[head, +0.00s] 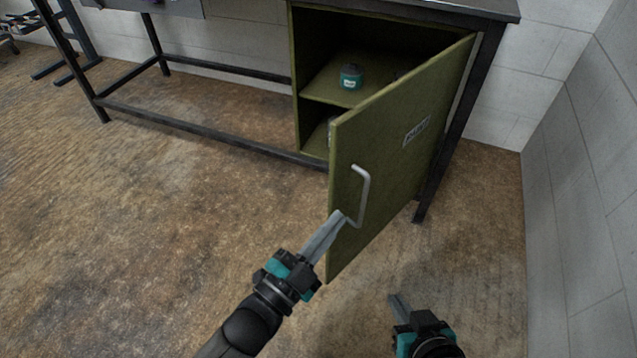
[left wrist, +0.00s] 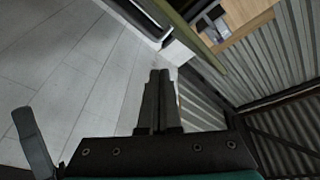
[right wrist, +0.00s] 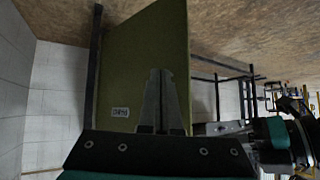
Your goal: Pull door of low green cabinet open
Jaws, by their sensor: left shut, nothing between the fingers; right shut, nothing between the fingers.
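The low green cabinet (head: 312,60) stands under the workbench with its door (head: 395,130) swung wide open, hinged on the right. The door has a grey bar handle (head: 364,190) and a small label plate; it also shows in the right wrist view (right wrist: 135,50). My left gripper (head: 338,215) is shut and empty. Its tips are at the lower end of the handle in the head view; I cannot tell whether they touch. My right gripper (head: 395,298) is shut and empty, low to the right of the door, with its fingers pointing toward the door in the right wrist view.
A teal-and-black canister (head: 351,77) stands on the cabinet's inner shelf. The bench's dark leg (head: 455,130) is behind the door, and a white block wall (head: 580,180) is close on the right. The brown floor (head: 150,230) at left is clear.

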